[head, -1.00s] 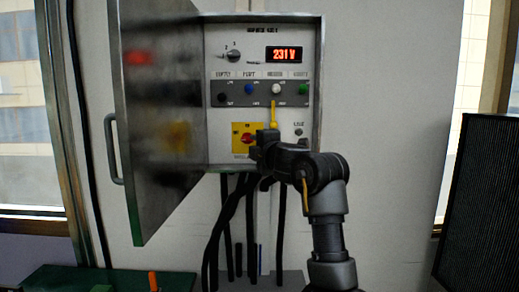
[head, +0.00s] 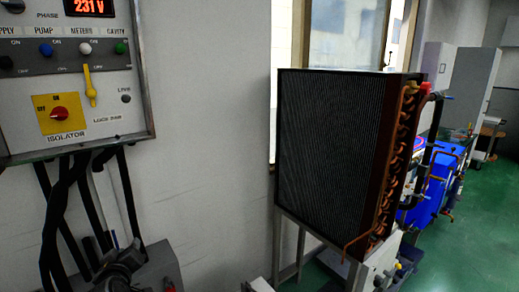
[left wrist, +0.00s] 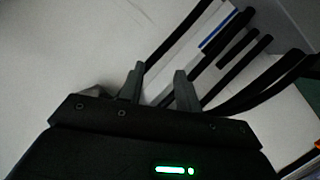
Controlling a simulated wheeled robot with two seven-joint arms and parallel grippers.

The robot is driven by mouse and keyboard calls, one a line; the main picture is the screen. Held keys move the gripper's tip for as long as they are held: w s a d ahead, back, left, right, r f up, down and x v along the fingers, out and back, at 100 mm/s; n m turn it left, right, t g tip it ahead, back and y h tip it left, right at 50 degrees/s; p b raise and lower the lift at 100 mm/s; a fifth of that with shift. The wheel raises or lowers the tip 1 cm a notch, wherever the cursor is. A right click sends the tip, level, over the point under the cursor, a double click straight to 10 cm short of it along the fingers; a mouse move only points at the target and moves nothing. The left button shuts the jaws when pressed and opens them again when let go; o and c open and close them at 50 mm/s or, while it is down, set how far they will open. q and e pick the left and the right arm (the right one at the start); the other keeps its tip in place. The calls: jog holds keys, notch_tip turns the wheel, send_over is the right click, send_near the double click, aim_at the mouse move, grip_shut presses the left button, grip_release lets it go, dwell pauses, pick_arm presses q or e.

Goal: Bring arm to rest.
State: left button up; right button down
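My left gripper shows in the left wrist view (left wrist: 159,82), its two fingers apart with nothing between them. Black cables and a pale wall lie beyond the fingers. In the head view, a dark jointed shape at the lower left, in front of the cables, looks like part of my arm; its fingers cannot be made out there. My right gripper is in neither view. The control panel (head: 108,107) is at the upper left of the head view, with a red isolator knob (head: 60,114) on a yellow plate and a yellow tag (head: 91,88) hanging from the white switch.
Thick black cables (head: 60,200) hang below the panel into a grey box (head: 165,270). A large finned radiator (head: 325,150) with copper tubes stands on a frame at centre right. Blue equipment (head: 435,180) is behind it. Green floor (head: 485,235) is open at the right.

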pick_arm(q)
jog(key=s+d+f+m+g+h, duration=0.2)
jog(key=s+d+f+m, duration=0.1)
jog(key=s+f, duration=0.45)
jog(key=s+d+f+m+g+h, duration=0.2)
jog(key=s+d+f+m+g, duration=0.15)
jog(key=s+f, duration=0.4)
jog(key=s+d+f+m+g, duration=0.1)
jog(key=s+f+m+g, duration=0.15)
jog(key=s, duration=0.45)
jog(key=s+d+f+m+g+h, duration=0.1)
jog(key=s+d+f, duration=0.1)
jog(key=s+f, duration=0.3)
jog(key=s+d+f+m+g, duration=0.1)
jog(key=s+f+m+g, duration=0.1)
jog(key=s, duration=0.6)
notch_tip(320, 180, down, 27)
jog(key=s+g, duration=0.1)
jog(key=s, duration=0.1)
jog(key=s+a+f+g, duration=0.1)
jog(key=s+a+f, duration=0.1)
jog(key=s+f, duration=1.1)
jog(key=shift+s+a+f+g, duration=0.3)
jog(key=shift+s+f, duration=0.1)
jog(key=shift+s, duration=0.8)
